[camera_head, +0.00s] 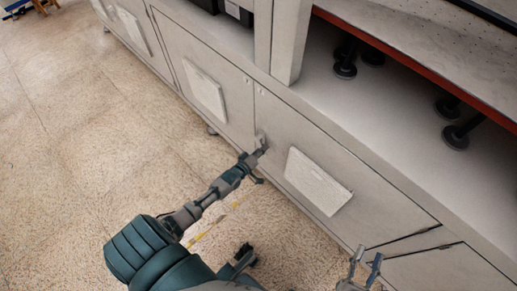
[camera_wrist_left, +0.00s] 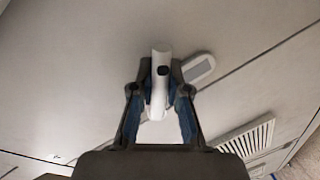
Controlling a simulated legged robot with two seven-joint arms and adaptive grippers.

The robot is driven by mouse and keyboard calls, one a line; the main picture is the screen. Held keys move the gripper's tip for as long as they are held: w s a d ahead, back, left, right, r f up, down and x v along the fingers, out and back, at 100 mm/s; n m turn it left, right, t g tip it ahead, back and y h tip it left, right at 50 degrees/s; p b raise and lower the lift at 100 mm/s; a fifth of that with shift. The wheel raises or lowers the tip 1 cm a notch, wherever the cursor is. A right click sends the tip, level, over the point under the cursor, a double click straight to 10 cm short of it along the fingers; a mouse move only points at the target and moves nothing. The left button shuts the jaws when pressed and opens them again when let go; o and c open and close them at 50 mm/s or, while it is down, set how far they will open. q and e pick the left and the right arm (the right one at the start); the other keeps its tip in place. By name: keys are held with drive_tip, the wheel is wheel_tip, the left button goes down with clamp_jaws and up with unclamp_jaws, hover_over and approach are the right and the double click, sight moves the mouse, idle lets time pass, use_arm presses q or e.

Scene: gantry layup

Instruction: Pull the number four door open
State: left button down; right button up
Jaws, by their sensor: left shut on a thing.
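A pale grey cabinet door (camera_head: 376,193) with a white panel stands low in the row of cabinets. It looks flush with its frame; I can read no number on it. Its handle (camera_head: 262,139) is near its upper left edge. My left gripper (camera_head: 257,150) is at this handle. In the left wrist view the white handle (camera_wrist_left: 160,70) stands between the fingers of my left gripper (camera_wrist_left: 160,93), which are shut on it. My right gripper (camera_head: 365,266) is at the bottom right with its two fingers apart and nothing between them.
Another door (camera_head: 207,92) with a white panel adjoins on the left. Above the cabinets are a white ledge (camera_head: 330,85), black feet and a red-edged perforated table (camera_head: 425,35). A vent grille (camera_wrist_left: 250,138) shows in the wrist view.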

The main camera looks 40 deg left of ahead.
use_arm(q)
drive_tip(key=shift+s+d+r+n+h, duration=0.1)
drive_tip(key=shift+d+r+n+h, duration=0.1)
drive_tip(key=shift+n, duration=0.35)
drive_tip(key=shift+s+d+r+n+h, duration=0.1)
drive_tip(key=shift+r+n+h, duration=0.1)
drive_tip(key=shift+n, duration=0.35)
drive_tip(key=shift+d+r+n+g+p, duration=0.15)
drive_tip(key=shift+r+n+g+p, duration=0.15)
drive_tip(key=shift+n, duration=0.5)
drive_tip(key=shift+r+n+h, duration=0.3)
drive_tip(key=shift+n+h, duration=0.1)
drive_tip(key=shift+n, duration=0.1)
use_arm(e)
drive_tip(key=shift+w+f+g, duration=0.2)
drive_tip(key=shift+f+g, duration=0.6)
drive_tip(key=shift+f, duration=0.2)
